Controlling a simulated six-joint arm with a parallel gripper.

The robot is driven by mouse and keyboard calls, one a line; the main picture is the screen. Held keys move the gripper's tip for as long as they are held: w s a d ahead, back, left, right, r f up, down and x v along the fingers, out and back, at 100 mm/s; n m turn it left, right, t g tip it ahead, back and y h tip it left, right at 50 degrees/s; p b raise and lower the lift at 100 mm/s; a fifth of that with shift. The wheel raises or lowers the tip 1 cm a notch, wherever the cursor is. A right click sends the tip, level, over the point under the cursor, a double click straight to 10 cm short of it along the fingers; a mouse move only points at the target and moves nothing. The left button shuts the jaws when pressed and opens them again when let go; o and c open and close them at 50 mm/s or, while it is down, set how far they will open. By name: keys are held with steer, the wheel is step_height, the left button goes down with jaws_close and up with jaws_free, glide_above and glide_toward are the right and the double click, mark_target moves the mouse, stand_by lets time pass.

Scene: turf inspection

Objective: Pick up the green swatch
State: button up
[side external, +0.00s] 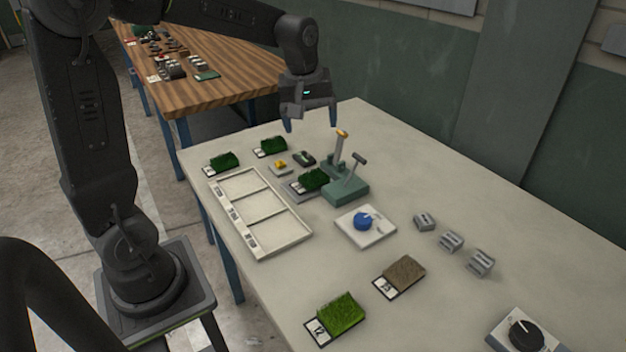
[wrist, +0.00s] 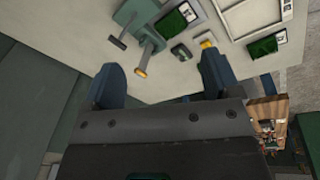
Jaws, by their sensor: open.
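Several green turf swatches with white labelled ends lie on the pale table. In the side view, one swatch (side external: 224,161) is at the table's left edge, another (side external: 270,146) is behind it, and one (side external: 312,180) is on a grey plate by the green lever stand. A brighter green swatch (side external: 342,313) lies at the front. I cannot tell which one the task means. My gripper (side external: 311,123) is open and empty, above the table's back part. In the wrist view, a swatch (wrist: 175,20) and another (wrist: 265,46) lie beyond the fingers (wrist: 161,70).
The green lever stand (side external: 346,188) rises near my gripper. A white three-part tray (side external: 303,237), a blue-knob plate (side external: 347,228), a brown swatch (side external: 403,273), several grey blocks (side external: 451,240) and a black-dial box (side external: 496,336) share the table. The back right is clear.

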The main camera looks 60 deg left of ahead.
steer(key=w+a+f+n+g, duration=0.2)
steer(key=w+a+f+n, duration=0.4)
steer(key=w+a+f, duration=0.15)
glide_above(314, 176)
steer(key=shift+h, duration=0.3)
step_height(314, 176, down, 8)
steer(key=shift+f, duration=3.2)
steer(key=c, duration=0.6)
steer(key=shift+w+r, duration=0.1)
